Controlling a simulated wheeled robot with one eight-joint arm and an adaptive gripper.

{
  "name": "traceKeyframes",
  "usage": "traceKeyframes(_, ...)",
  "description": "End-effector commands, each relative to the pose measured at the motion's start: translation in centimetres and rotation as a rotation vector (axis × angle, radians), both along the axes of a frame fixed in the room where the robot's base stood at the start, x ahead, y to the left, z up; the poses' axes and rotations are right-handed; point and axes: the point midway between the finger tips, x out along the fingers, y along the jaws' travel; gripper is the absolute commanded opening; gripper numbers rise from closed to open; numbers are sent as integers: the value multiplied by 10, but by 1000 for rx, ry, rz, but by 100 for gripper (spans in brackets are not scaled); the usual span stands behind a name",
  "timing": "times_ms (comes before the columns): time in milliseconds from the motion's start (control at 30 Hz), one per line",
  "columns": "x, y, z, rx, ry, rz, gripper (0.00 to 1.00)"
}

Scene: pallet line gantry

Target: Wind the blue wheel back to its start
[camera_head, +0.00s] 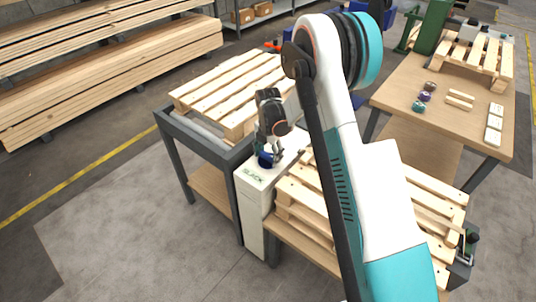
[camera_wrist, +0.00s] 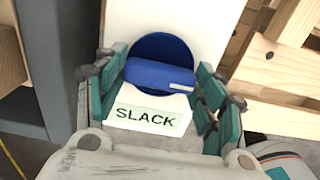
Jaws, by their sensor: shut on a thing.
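The blue wheel (camera_head: 266,159) sits on top of a white post (camera_head: 252,208) that carries a "SLACK" label (camera_head: 254,174). In the wrist view the blue wheel (camera_wrist: 160,76) shows as a dark round disc with a lighter blue raised bar across it. My gripper (camera_head: 271,150) is over the wheel, pointing down. In the wrist view the teal fingers of my gripper (camera_wrist: 160,92) stand on either side of the bar, closed on the wheel. The label (camera_wrist: 147,119) reads upright just below the wheel. Exact finger contact is partly hidden.
Pallets lie on the conveyor frame behind (camera_head: 232,88) and right (camera_head: 305,212) of the post. A wooden table (camera_head: 468,98) at right holds small coloured knobs (camera_head: 424,97) and blocks. Lumber stacks (camera_head: 100,55) stand at left. Floor at front left is clear.

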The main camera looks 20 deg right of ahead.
Motion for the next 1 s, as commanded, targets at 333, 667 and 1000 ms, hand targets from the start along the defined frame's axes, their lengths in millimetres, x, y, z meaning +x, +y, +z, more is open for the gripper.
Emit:
traceKeyframes(333,0,0,0,0,-1,11,39)
traceKeyframes(667,0,0,0,0,0,9,83)
traceKeyframes(1000,0,0,6,0,0,9,83)
